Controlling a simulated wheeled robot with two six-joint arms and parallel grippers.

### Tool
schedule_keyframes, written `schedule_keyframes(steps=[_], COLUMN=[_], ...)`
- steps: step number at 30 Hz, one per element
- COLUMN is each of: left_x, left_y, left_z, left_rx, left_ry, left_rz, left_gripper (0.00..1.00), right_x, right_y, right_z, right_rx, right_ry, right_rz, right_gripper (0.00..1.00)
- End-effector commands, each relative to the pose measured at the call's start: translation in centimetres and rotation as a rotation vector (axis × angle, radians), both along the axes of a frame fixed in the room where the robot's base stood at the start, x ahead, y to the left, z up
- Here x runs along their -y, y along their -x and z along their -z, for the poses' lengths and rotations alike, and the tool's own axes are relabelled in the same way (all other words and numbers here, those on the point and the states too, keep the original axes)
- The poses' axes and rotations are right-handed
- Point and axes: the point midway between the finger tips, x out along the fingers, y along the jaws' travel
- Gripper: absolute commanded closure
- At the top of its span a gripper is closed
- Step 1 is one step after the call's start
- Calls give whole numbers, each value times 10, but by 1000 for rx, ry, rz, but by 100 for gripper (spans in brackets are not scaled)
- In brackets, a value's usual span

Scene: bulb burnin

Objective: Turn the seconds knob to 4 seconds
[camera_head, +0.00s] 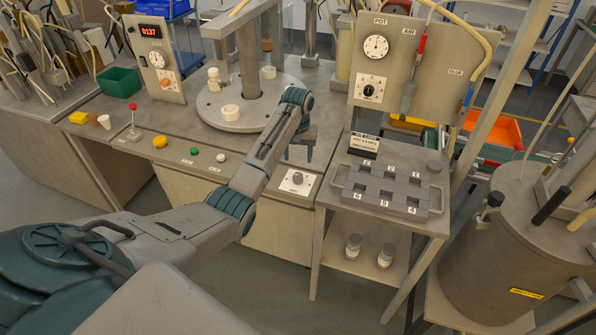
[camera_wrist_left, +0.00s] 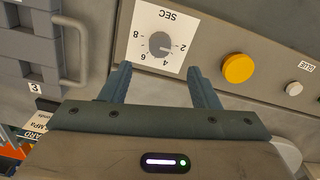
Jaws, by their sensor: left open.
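The seconds knob (camera_head: 297,178) is a small grey knob on a white square plate on the bench front in the head view. In the left wrist view the knob (camera_wrist_left: 160,43) sits on its upside-down plate marked SEC with 2, 4, 6 and 8 around it. I cannot tell surely which number its pointer faces. My left gripper (camera_head: 297,153) is just above the knob in the head view. In the left wrist view its two fingers (camera_wrist_left: 162,82) are apart, with the knob beyond and between them, not gripped. My right gripper is not in view.
An orange button (camera_wrist_left: 238,69) and a white button (camera_wrist_left: 294,88) lie beside the plate. A grey numbered block with handles (camera_head: 385,190) stands to the right. A round stand (camera_head: 240,118) is behind. A metal drum (camera_head: 525,240) is at far right.

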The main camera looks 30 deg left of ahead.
Motion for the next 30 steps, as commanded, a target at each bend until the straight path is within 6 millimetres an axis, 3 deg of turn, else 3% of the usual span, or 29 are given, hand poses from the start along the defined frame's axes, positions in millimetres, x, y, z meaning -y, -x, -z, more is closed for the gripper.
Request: schedule_keyframes(steps=[6, 12, 25, 30], left_x=[1, 0, 0, 0], left_y=[1, 1, 0, 0], left_z=[41, 70, 82, 82], left_rx=[-5, -3, 0, 0], left_ry=[1, 0, -1, -1], left_rz=[0, 0, 1, 1], left_gripper=[44, 44, 44, 78], right_x=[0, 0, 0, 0], right_y=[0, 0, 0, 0], right_z=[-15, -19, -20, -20], right_rx=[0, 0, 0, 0], right_ry=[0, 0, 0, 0], right_rz=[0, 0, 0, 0], right_gripper=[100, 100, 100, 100])
